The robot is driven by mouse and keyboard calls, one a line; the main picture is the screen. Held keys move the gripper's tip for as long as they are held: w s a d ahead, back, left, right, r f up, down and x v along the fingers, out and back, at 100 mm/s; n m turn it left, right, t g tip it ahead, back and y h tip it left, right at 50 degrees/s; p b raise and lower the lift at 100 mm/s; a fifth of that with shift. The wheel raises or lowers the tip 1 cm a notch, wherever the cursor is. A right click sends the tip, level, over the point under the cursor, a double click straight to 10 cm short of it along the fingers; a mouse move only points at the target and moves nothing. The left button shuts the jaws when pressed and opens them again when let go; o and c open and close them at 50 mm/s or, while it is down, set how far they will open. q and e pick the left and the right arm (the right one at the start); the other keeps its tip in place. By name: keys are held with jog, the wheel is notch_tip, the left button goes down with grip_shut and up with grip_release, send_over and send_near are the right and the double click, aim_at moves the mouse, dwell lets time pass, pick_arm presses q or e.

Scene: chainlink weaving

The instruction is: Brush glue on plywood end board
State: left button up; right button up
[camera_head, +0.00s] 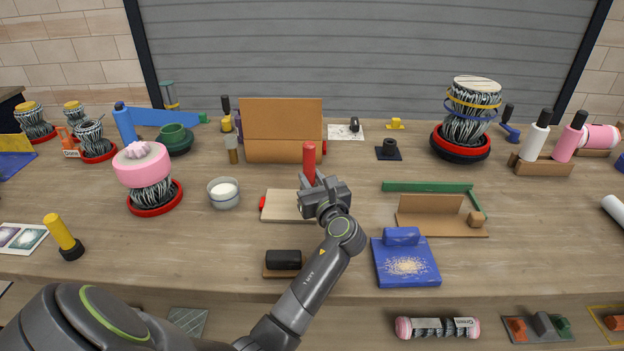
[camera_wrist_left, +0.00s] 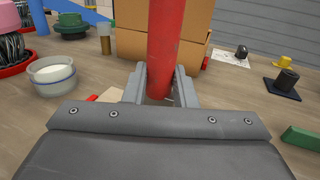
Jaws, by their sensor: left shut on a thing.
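My left gripper (camera_head: 313,184) is shut on an upright red handle (camera_head: 309,158), probably the brush. The handle also stands between the fingers in the left wrist view (camera_wrist_left: 164,45); its lower end is hidden. A pale flat board (camera_head: 285,204), likely the plywood end board, lies on the bench under and left of the gripper, which covers its right part. Whether the tool touches the board I cannot tell. A grey bowl of white glue-like paste (camera_head: 223,199) stands left of the board and also shows in the left wrist view (camera_wrist_left: 52,84). My right gripper is not in view.
A brown cardboard box (camera_head: 282,120) stands behind the board. A black block on a wooden base (camera_head: 283,261) lies in front. A blue pad (camera_head: 405,268) and a wooden corner jig (camera_head: 435,217) lie right. A pink-topped drum (camera_head: 142,167) stands left.

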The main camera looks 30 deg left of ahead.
pick_arm(q)
jog(key=shift+f, duration=0.65)
jog(key=shift+s+a+r+p, duration=0.25)
jog(key=shift+a+p, duration=0.15)
jog(key=shift+p, duration=0.05)
jog(key=shift+s+a+f+p, duration=0.15)
jog(key=shift+s+a+p, duration=0.3)
jog(key=shift+a+p, duration=0.25)
jog(key=shift+s+a+f+p, duration=0.1)
jog(key=shift+s+a+p, duration=0.35)
jog(key=shift+a+p, duration=0.2)
jog(key=shift+s+a+r+p, duration=0.1)
jog(key=shift+s+a+p, duration=0.25)
jog(key=shift+a+p, duration=0.25)
jog(key=shift+s+a+r+p, duration=0.1)
jog(key=shift+s+a+p, duration=0.25)
jog(key=shift+a+p, duration=0.25)
jog(key=shift+s+a+f+p, duration=0.1)
jog(key=shift+s+a+p, duration=0.3)
jog(key=shift+a, duration=0.2)
jog(key=shift+s+a+p, duration=0.3)
jog(key=shift+a+p, duration=0.05)
jog(key=shift+a, duration=0.25)
jog(key=shift+s+a+f, duration=0.1)
